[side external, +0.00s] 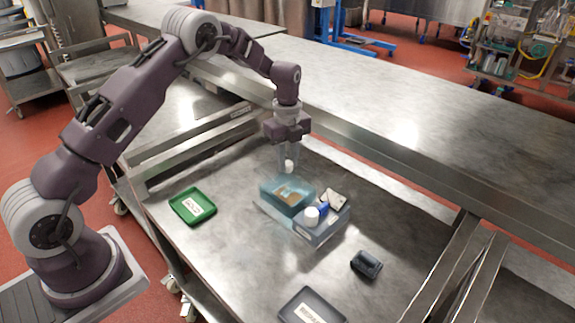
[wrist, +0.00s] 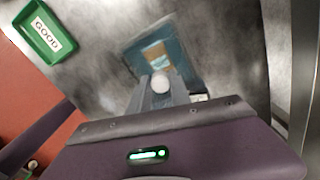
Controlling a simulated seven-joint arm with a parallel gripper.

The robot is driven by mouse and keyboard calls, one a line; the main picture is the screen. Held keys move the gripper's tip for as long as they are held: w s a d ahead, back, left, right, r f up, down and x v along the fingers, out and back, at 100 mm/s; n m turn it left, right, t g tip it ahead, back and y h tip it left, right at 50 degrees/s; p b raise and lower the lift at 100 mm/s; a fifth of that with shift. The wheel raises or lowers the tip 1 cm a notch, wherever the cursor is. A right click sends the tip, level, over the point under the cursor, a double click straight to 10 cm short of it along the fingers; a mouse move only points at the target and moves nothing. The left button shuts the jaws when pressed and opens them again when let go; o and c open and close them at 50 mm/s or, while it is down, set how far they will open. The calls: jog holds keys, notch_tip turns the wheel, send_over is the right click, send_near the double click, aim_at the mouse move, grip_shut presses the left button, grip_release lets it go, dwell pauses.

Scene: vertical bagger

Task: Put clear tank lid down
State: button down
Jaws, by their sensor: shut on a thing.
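My gripper (side external: 289,163) is shut on a small round white knob, which also shows between the fingers in the wrist view (wrist: 160,83). The knob appears to belong to the clear tank lid (wrist: 178,52), a see-through bluish sheet below the fingers. A teal see-through tank (side external: 287,197) with something brown inside is right below my gripper in the side view. The lid's edges blend with the tank, so I cannot tell whether the lid touches its rim. The fingers hide part of the lid in the wrist view.
A grey-blue bin (side external: 322,236) beside the tank holds a white cylinder (side external: 312,215), a blue item and other small things. A green tray (side external: 193,205) labelled GOOD is at left. A dark tray (side external: 310,307) and a small dark container (side external: 366,264) are nearer the front. Bare metal lies between them.

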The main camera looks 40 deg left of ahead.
jog(key=shift+r, duration=0.7)
jog(key=a+f+n, duration=0.3)
jog(key=a+n, duration=1.5)
jog(key=a, duration=0.2)
jog(key=f, duration=0.9)
jog(key=shift+w+a+f, duration=0.25)
jog(key=shift+w+a, duration=0.05)
jog(key=shift+w, duration=0.05)
jog(key=shift+f, duration=0.1)
